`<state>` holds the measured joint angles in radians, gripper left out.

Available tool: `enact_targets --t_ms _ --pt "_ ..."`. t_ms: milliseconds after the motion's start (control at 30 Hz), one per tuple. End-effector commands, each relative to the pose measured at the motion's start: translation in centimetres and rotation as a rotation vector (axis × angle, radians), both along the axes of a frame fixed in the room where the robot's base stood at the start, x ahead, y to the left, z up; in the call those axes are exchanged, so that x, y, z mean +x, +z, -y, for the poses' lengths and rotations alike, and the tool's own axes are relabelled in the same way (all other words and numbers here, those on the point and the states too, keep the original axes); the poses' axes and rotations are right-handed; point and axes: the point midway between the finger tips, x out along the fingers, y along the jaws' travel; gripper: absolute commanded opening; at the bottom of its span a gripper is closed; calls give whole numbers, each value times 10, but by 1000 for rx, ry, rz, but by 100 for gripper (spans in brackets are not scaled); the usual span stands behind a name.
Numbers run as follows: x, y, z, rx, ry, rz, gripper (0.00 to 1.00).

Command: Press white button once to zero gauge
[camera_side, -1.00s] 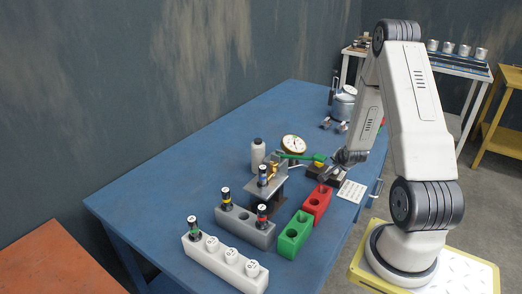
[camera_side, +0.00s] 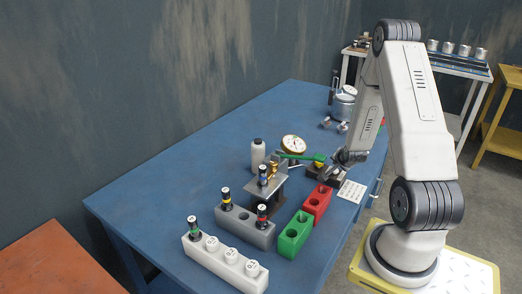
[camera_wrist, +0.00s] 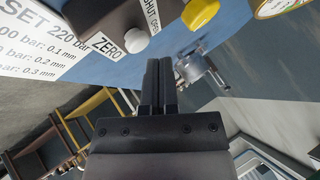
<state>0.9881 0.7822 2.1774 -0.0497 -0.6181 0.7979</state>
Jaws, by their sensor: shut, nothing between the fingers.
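The white button (camera_wrist: 135,41) is a small round knob beside the ZERO label (camera_wrist: 105,45) on a dark box (camera_wrist: 100,18) in the wrist view. My gripper (camera_wrist: 161,64) is shut and empty. Its fingertips show a little to the right of and below the button in that view; I cannot tell how far apart they are in depth. The dial gauge (camera_side: 293,144) has a white face and brass rim in the side view; its reading is too small to tell. In the side view my gripper (camera_side: 330,174) is near the dark box, and the button cannot be made out.
A green lever (camera_side: 300,156) lies close to my gripper. A yellow knob (camera_wrist: 202,13) is right of the button. A printed settings card (camera_side: 351,191) lies on the blue table (camera_side: 200,165). Red (camera_side: 317,203) and green (camera_side: 294,236) blocks stand nearer the front.

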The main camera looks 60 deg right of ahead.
Motion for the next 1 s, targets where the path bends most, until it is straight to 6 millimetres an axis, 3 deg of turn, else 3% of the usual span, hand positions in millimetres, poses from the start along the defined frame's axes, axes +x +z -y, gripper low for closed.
enact_targets --t_ms 1000 --pt "0 -9 0 0 0 0 0"
